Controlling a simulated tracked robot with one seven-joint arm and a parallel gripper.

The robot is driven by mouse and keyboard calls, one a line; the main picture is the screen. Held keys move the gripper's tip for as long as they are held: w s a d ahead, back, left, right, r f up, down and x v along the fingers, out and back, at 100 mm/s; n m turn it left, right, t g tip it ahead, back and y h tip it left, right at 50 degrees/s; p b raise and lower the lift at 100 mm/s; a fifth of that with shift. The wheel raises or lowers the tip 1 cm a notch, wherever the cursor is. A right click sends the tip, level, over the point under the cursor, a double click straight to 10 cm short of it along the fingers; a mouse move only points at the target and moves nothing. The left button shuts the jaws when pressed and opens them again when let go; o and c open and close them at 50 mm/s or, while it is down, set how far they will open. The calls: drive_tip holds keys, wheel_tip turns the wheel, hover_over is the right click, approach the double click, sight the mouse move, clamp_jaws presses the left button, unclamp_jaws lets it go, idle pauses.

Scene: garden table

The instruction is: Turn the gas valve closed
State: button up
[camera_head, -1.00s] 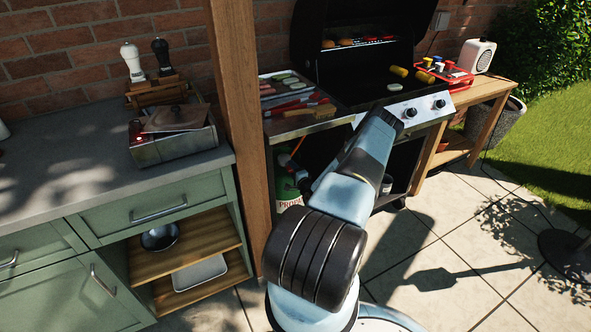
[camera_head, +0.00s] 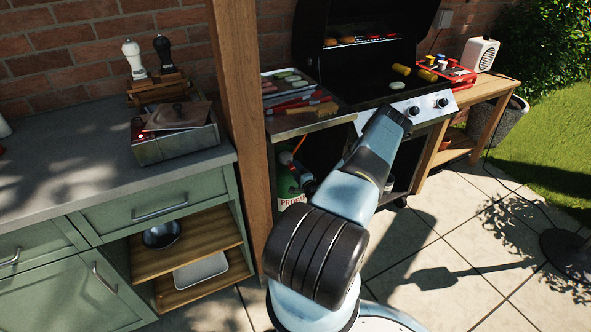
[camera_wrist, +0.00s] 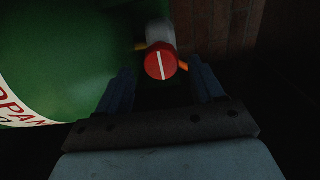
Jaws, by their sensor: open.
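The gas valve is a round red knob (camera_wrist: 160,65) with a white stripe that stands close to vertical in the wrist view. It sits on a grey fitting at the side of the green propane tank (camera_wrist: 70,60). My gripper (camera_wrist: 164,84) is open, with one dark finger on each side below the knob. The knob shows just beyond the gap between the fingertips, and I cannot tell whether they touch it. In the head view, part of the tank (camera_head: 288,191) shows under the grill's left side shelf, and my arm hides the valve.
An orange hose (camera_wrist: 184,65) shows beside the knob. The side shelf (camera_head: 295,124) with food and tools is above the tank. A wooden post (camera_head: 240,130) stands left of the tank, and the grill (camera_head: 409,108) is to the right. The brick wall (camera_wrist: 232,25) is behind.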

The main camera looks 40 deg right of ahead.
drive_tip(key=v, duration=1.1)
drive_tip(key=shift+w+d+f, duration=0.1)
drive_tip(key=shift+d, duration=0.05)
